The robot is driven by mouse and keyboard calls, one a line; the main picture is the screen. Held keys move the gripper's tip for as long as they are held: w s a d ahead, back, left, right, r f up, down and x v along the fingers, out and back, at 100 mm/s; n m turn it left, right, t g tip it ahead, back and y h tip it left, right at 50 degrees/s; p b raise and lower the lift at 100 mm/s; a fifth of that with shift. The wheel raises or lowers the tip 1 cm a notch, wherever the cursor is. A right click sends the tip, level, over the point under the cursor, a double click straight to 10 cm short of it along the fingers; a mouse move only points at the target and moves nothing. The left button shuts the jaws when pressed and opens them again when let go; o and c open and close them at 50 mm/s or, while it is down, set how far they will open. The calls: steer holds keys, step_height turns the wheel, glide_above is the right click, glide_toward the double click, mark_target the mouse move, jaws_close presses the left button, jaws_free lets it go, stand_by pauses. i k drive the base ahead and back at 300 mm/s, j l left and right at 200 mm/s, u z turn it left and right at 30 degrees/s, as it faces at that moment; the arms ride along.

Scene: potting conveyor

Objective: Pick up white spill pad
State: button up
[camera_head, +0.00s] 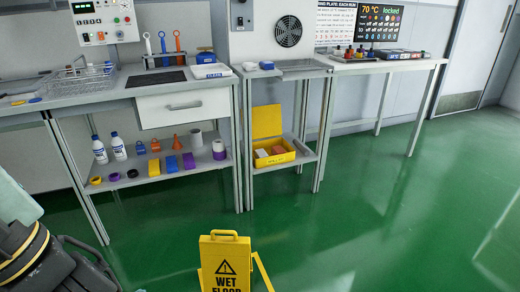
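An open yellow box (291,158) with its lid (267,121) raised sits on the lower shelf of the middle stand. A pale flat piece (278,150) and an orange-brown piece lie inside it. The pale piece may be the white spill pad, but it is too small to be sure. Dark parts with a yellow band at the lower left edge look like the end of my arm. My gripper (92,262) seems to be there, partly cut off by the frame and far from the box. Its fingertips and any grip are unclear.
A yellow wet-floor sign (225,262) stands on the green floor in front. The left bench (140,90) has a wire basket (78,82) on top, and bottles and small coloured items on its lower shelf. A bench (410,64) stands right. The right floor is clear.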

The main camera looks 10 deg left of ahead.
mark_target(259, 154)
steer(key=i+u, duration=0.1)
steer(key=u, duration=0.25)
steer(key=l+u, duration=0.15)
steer(key=u, duration=0.2)
steer(key=i+l+u, duration=0.1)
steer(key=u, duration=0.25)
steer(key=i+l+u, duration=0.15)
steer(key=l+u, duration=0.2)
steer(key=l, duration=0.2)
steer(key=l+u, duration=0.3)
steer(key=l, duration=0.25)
steer(key=i+l+u, duration=0.1)
steer(key=l+u, duration=0.25)
steer(key=l, duration=3.4)
steer(key=i+l, duration=0.15)
steer(key=i, duration=0.35)
steer(key=i+l, duration=0.1)
steer(key=i, duration=0.35)
steer(key=u, duration=0.05)
